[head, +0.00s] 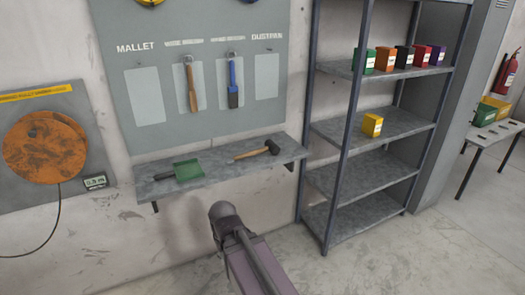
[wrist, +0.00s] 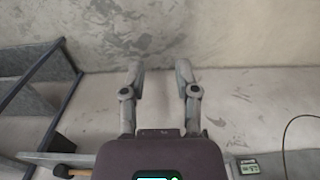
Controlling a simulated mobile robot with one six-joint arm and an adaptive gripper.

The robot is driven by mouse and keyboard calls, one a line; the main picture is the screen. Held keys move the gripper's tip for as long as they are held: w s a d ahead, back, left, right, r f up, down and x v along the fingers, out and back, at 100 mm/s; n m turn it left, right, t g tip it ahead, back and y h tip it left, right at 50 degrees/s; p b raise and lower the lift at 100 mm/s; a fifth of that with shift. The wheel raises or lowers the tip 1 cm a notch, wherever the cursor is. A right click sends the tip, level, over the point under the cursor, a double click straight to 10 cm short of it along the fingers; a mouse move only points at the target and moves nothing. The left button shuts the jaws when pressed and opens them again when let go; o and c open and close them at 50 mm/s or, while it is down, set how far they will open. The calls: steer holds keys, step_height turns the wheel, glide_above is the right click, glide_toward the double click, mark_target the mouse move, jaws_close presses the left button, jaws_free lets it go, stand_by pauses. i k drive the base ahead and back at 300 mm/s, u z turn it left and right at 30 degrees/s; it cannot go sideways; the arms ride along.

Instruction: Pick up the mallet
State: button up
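The mallet, with a black head and a wooden handle (head: 251,153), lies on the right part of the grey wall shelf (head: 218,174) in the head view. Its handle points left and its head lies towards the right end. In the wrist view part of the mallet (wrist: 62,171) shows at the lower left edge, partly cut off. My gripper (wrist: 160,80) is open, with its two fingers apart and nothing between them. It is away from the mallet, with bare wall and floor beyond the fingers. My gripper's fingers cannot be made out in the head view.
A green dustpan (head: 188,170) lies on the wall shelf left of the mallet. Two brushes hang on the tool board (head: 207,118) above. A metal rack (head: 362,178) with several small boxes stands to the right. The floor below the wall shelf is clear.

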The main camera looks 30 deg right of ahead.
mark_target(270, 145)
steer(key=k, duration=0.65)
steer(key=z, duration=0.3)
steer(key=i, duration=0.8)
steer(key=z, duration=0.7)
steer(key=i, duration=1.1)
steer(key=z, duration=0.15)
